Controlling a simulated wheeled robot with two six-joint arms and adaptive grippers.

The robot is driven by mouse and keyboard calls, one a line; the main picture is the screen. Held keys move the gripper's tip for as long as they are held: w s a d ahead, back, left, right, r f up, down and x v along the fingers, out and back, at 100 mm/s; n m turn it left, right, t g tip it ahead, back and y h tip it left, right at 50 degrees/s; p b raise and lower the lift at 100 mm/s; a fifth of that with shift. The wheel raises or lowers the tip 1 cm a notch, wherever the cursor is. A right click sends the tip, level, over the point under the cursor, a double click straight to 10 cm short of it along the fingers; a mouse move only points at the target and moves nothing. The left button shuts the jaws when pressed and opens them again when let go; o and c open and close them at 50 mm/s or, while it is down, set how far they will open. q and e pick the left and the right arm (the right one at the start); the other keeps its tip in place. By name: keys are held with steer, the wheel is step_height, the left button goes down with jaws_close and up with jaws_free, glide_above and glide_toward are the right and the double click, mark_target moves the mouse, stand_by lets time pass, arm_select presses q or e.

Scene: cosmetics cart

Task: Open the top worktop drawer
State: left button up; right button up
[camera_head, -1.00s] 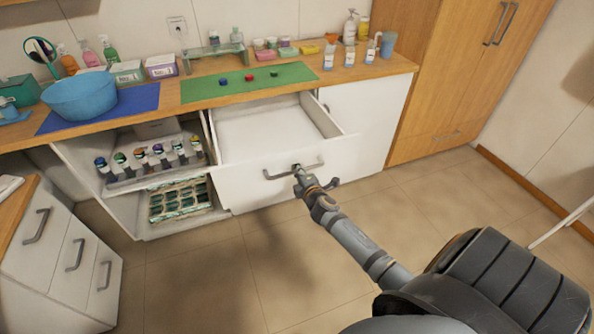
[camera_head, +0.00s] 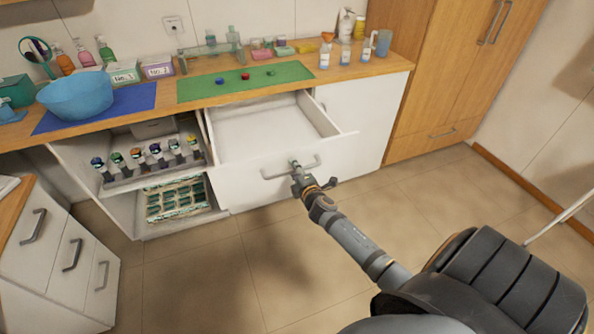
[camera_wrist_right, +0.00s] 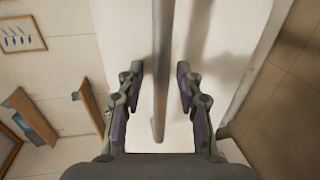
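The white top worktop drawer (camera_head: 240,185) is pulled out below the green mat, and its inside looks empty. Its grey bar handle (camera_head: 272,176) is on the front. My right gripper (camera_head: 296,172) is at the middle of this handle. In the right wrist view the handle (camera_wrist_right: 161,75) runs between the two fingers of my right gripper (camera_wrist_right: 157,92). The fingers are spread, with a visible gap on each side of the bar. My left gripper is not in view.
The worktop (camera_head: 350,74) holds a blue bowl (camera_head: 77,97), a green mat (camera_head: 290,74) and several bottles. An open shelf (camera_head: 125,182) with bottles is left of the drawer. A white drawer unit (camera_head: 50,255) stands at the lower left. The floor (camera_head: 205,275) in front is clear.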

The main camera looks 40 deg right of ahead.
steer(key=v, duration=1.2)
steer(key=shift+d, duration=0.1)
steer(key=s+d+f+m+g+p, duration=0.15)
steer(key=s+f+m+g, duration=0.35)
steer(key=f, duration=0.9)
steer(key=s+d+f+m+g, duration=0.2)
steer(key=s+f, duration=0.5)
steer(key=f, duration=0.6)
steer(key=s+a+f+m+g+y, duration=0.1)
steer(key=s+a+f+m+g, duration=0.1)
steer(key=s+f, duration=0.3)
steer(key=s+a+f+m+g+y+p, duration=0.1)
steer(key=s+a+f, duration=0.4)
steer(key=s, duration=0.7)
steer(key=s+a+f+m+g+y+p, duration=0.1)
steer(key=s+a+f+m+g, duration=0.2)
steer(key=s, duration=0.6)
step_height(320, 180, down, 4)
steer(key=shift+a+r+m+g, duration=0.25)
steer(key=shift+m+g, duration=0.25)
steer(key=shift+m, duration=0.6)
